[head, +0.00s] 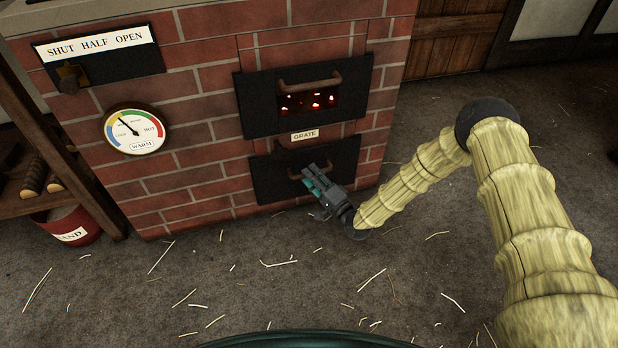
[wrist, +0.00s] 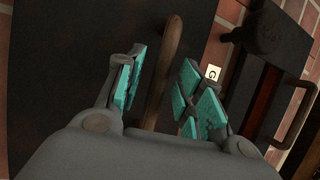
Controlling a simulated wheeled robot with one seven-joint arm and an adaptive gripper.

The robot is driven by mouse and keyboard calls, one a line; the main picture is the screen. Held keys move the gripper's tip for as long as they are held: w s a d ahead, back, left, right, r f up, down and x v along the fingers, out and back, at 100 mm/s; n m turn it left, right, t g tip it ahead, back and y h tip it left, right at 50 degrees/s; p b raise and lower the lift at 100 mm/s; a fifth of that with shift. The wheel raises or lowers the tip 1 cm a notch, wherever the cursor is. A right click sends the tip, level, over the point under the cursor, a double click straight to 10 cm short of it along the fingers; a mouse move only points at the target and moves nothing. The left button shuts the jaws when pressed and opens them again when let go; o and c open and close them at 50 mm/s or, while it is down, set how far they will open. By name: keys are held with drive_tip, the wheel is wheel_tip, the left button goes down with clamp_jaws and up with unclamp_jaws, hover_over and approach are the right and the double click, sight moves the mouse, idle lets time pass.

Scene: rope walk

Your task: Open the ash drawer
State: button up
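The ash drawer (head: 268,182) is the black panel low in the brick furnace, below the "GRATE" label. It appears flush with the brick front. Its curved brown handle (wrist: 172,50) shows in the wrist view; in the head view my gripper partly hides it. Gaps show on both sides of the handle. The handle's lower end is hidden behind the gripper body.
The fire door (head: 258,108) with its own handle is above the drawer. A dark grate knob (head: 286,152) sticks out between them. A red sand bucket (head: 72,226) and wooden shelf stand left. The floor (head: 250,290) before the furnace is clear except for straw.

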drive_tip(key=shift+w+a+r, duration=0.1)
drive_tip(key=shift+w+a, duration=0.35)
drive_tip(key=shift+c, duration=0.2)
clamp_jaws()
